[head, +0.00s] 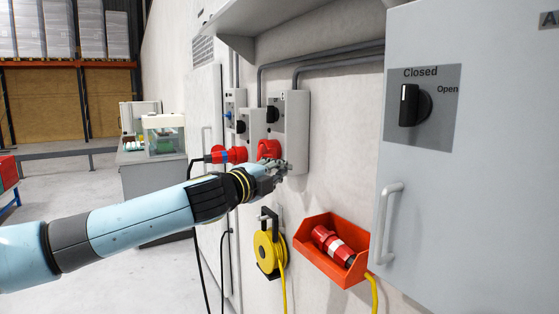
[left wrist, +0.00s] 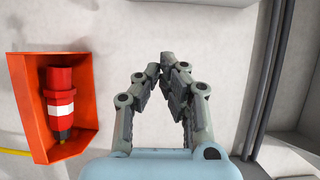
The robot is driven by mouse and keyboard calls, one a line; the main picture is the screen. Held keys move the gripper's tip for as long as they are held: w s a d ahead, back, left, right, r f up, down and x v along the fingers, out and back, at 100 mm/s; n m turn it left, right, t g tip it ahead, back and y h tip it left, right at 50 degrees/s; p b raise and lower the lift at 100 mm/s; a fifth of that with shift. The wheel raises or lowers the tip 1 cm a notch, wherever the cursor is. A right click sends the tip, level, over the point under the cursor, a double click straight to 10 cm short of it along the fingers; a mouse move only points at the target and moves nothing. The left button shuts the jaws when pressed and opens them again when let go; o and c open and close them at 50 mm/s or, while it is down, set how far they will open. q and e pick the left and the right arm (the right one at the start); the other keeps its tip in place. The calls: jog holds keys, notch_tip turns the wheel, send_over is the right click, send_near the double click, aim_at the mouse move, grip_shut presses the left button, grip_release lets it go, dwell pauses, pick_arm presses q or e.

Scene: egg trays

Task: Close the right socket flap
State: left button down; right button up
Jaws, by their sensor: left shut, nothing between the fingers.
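The right socket is a tall grey box (head: 295,125) on the wall in the head view, with a black rotary switch above a red socket part (head: 268,149). The red part's lower side is partly hidden by my left gripper, and I cannot tell how its flap stands. My left gripper (head: 282,169) is just below and in front of the red part, close to the wall box; I cannot tell if it touches. In the left wrist view its fingers (left wrist: 168,60) come together at the tips with nothing between them. My right gripper is not in view.
Left of it, another socket holds a red plug (head: 229,155) with a black cable. Below hang a yellow cable reel (head: 268,250) and an orange bin (head: 308,253) holding a red-and-white plug (head: 333,243). A grey cabinet (head: 450,200) stands at right.

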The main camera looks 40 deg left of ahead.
pick_arm(q)
jog(key=w+a+p, duration=0.1)
jog(key=w+a, duration=0.3)
jog(key=shift+a+p, duration=0.25)
jog(key=shift+p, duration=0.05)
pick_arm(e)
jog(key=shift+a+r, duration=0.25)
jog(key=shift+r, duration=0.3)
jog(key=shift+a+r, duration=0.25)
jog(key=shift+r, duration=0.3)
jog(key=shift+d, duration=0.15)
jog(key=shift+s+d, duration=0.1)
